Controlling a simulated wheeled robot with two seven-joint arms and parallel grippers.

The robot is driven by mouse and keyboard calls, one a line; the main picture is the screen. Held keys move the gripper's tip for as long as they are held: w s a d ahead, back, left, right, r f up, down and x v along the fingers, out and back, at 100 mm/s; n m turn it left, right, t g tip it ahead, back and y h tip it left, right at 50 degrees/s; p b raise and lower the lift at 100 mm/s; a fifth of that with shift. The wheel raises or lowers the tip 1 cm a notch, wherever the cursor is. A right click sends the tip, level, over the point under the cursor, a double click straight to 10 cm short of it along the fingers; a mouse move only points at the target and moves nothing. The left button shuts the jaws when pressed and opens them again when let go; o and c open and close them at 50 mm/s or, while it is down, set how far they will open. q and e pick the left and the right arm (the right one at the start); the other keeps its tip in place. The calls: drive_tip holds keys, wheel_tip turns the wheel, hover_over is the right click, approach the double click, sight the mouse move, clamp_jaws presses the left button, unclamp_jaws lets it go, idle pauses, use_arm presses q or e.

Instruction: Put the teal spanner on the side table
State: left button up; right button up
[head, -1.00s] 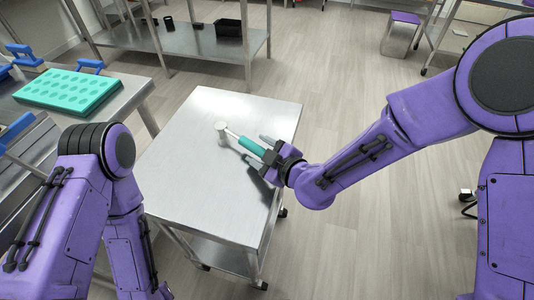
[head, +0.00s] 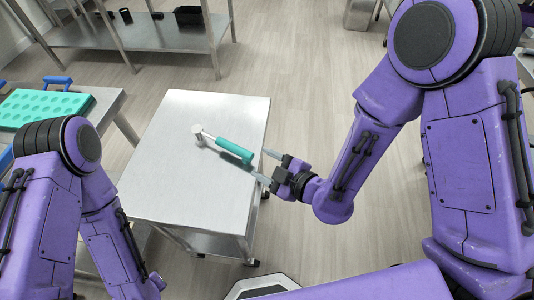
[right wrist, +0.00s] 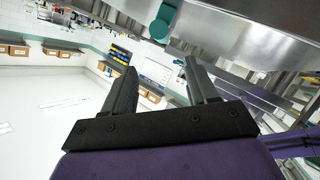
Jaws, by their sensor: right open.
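The teal spanner (head: 233,149) lies on the steel side table (head: 180,185), its teal handle toward the table's right edge and its pale metal head toward the middle. The end of its teal handle also shows in the right wrist view (right wrist: 160,30), just beyond the fingers. My right gripper (head: 262,165) is open and empty at the table's right edge, a little apart from the handle end. Its two fingers also show in the right wrist view (right wrist: 158,80), with a gap between them. My left arm is at the lower left; its gripper is out of view.
A teal mould tray (head: 45,107) with round cavities sits on the bench at left. A steel shelf (head: 150,32) with a black bin (head: 189,14) stands at the back. The side table's top is otherwise clear, with open floor to its right.

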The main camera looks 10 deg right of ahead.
idle(0.3)
drive_tip(key=s+d+f+m+g+h, duration=0.2)
drive_tip(key=s+d+f+m+h, duration=0.2)
drive_tip(key=d+f+m, duration=0.25)
drive_tip(key=s+d+f+m+g+h, duration=0.1)
drive_tip(key=s+d+f+m+h, duration=0.2)
drive_tip(key=d+f+m, duration=0.4)
drive_tip(key=s+d+f+m+g+h, duration=0.2)
drive_tip(key=s+d+f+m, duration=0.1)
drive_tip(key=s+d+m, duration=0.1)
drive_tip(key=s+d+f+m+g+h, duration=0.3)
drive_tip(key=s+d, duration=0.3)
drive_tip(key=s, duration=0.3)
drive_tip(key=shift+s+f+m, duration=0.15)
drive_tip(key=shift+f+m, duration=0.2)
drive_tip(key=shift+f, duration=0.35)
drive_tip(key=shift+d, duration=0.1)
